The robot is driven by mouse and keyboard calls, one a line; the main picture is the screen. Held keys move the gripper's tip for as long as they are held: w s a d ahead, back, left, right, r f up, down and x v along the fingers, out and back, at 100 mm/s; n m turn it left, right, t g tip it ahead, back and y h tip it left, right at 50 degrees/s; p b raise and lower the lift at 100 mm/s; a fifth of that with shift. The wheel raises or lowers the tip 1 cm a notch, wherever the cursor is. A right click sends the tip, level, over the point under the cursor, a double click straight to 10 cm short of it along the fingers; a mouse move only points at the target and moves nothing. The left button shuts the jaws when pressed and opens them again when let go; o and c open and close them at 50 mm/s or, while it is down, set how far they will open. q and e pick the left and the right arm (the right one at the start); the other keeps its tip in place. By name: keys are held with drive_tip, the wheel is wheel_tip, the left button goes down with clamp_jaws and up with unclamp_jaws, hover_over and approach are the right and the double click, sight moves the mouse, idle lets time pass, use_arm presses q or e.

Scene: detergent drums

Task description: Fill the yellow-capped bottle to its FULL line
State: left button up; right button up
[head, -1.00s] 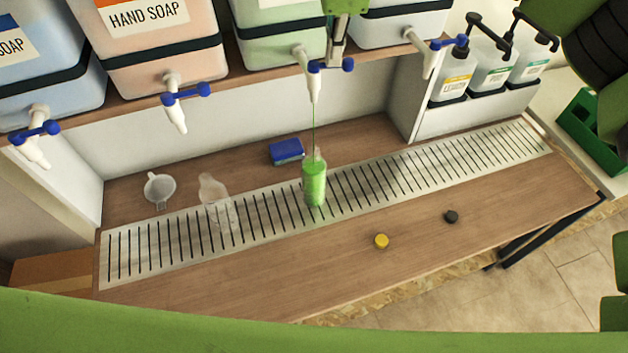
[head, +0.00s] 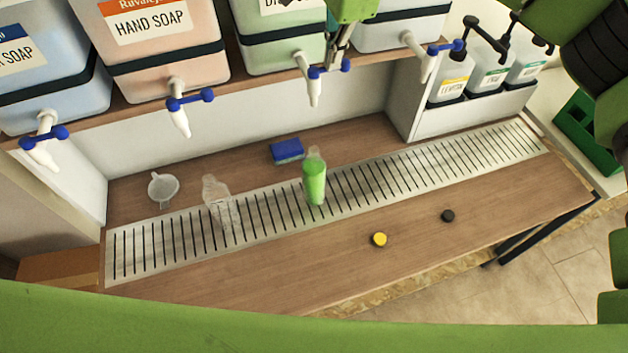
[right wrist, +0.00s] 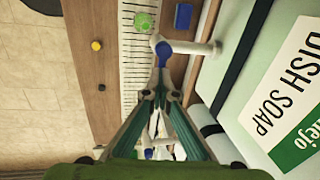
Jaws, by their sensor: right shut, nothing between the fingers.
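A clear bottle filled with green liquid (head: 314,184) stands upright on the slotted drip tray (head: 262,208), below the tap (head: 314,88) of the dish soap drum (head: 280,50). The liquid reaches up to about its shoulder; no FULL line is readable. It also shows in the right wrist view (right wrist: 143,22). An empty clear bottle (head: 219,203) stands left on the tray. A yellow cap (head: 380,240) and a black cap (head: 448,216) lie on the bench. My right gripper (head: 334,58) is shut and empty at the tap's blue handle (right wrist: 164,48). My left gripper is not in view.
A funnel (head: 162,188) and a blue sponge (head: 286,150) lie behind the tray. The hand soap drum (head: 165,50) and other drums with taps line the shelf above. Pump bottles (head: 490,65) stand at the right. The bench front is mostly clear.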

drive_tip(key=o, duration=0.4)
drive_tip(key=shift+s+f, duration=0.1)
drive_tip(key=shift+f, duration=0.25)
drive_tip(key=shift+o, duration=0.2)
drive_tip(key=shift+w+a, duration=0.1)
drive_tip(key=shift+w, duration=0.2)
drive_tip(key=shift+r, duration=0.2)
drive_tip(key=shift+w, duration=0.2)
drive_tip(key=shift+o, duration=0.2)
drive_tip(key=o, duration=0.3)
